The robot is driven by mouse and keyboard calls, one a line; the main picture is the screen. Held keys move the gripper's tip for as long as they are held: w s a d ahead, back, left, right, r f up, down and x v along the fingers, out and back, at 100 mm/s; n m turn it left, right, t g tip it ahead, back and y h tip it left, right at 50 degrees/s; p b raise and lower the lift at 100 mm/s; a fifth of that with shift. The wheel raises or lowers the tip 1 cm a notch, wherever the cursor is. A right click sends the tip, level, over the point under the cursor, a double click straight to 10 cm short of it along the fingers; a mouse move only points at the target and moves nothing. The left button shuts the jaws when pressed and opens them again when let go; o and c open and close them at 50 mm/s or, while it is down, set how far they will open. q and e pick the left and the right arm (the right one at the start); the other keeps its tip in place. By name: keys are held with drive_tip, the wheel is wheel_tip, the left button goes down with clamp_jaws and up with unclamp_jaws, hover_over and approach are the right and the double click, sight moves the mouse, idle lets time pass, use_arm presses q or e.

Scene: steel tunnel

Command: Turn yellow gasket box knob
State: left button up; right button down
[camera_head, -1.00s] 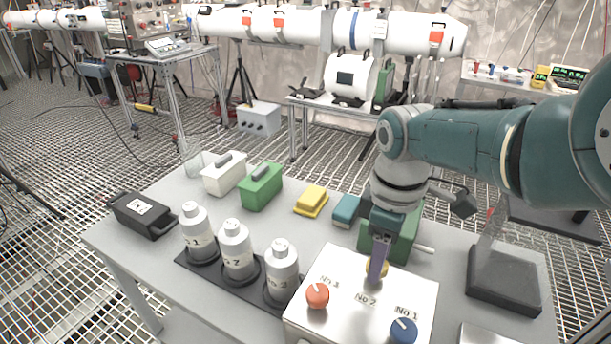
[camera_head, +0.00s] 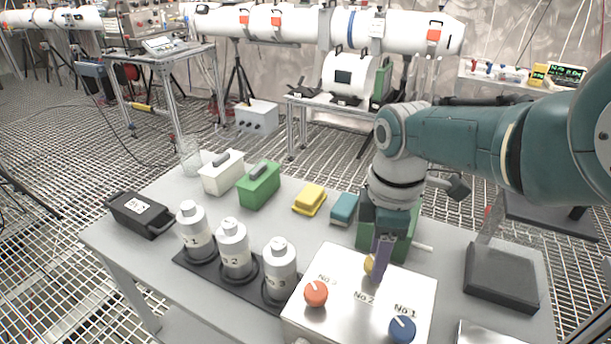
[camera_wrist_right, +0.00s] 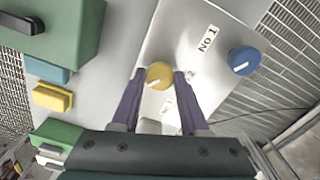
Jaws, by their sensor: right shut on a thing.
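The yellow knob (camera_head: 369,265) sits on the top of the silver gasket box (camera_head: 345,309), by the No 2 label, and is partly hidden by my finger in the head view. In the right wrist view the yellow knob (camera_wrist_right: 159,75) lies between the two purple fingertips, its white pointer line toward the lower left. My right gripper (camera_head: 383,258) points down and is shut on the yellow knob. It also shows in the right wrist view (camera_wrist_right: 160,76). My left gripper is not in view.
An orange knob (camera_head: 316,293) and a blue knob (camera_head: 402,329) are on the same box. Several white bottles (camera_head: 235,250) stand left of it. A green box (camera_head: 402,246) is close behind my right gripper. Yellow (camera_head: 310,199) and teal (camera_head: 344,208) blocks lie farther back.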

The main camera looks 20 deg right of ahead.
drive_tip(key=shift+c, duration=2.1)
unclamp_jaws()
drive_tip(key=shift+r, duration=0.1)
wheel_tip(320, 180, up, 10)
drive_tip(key=p, duration=0.7)
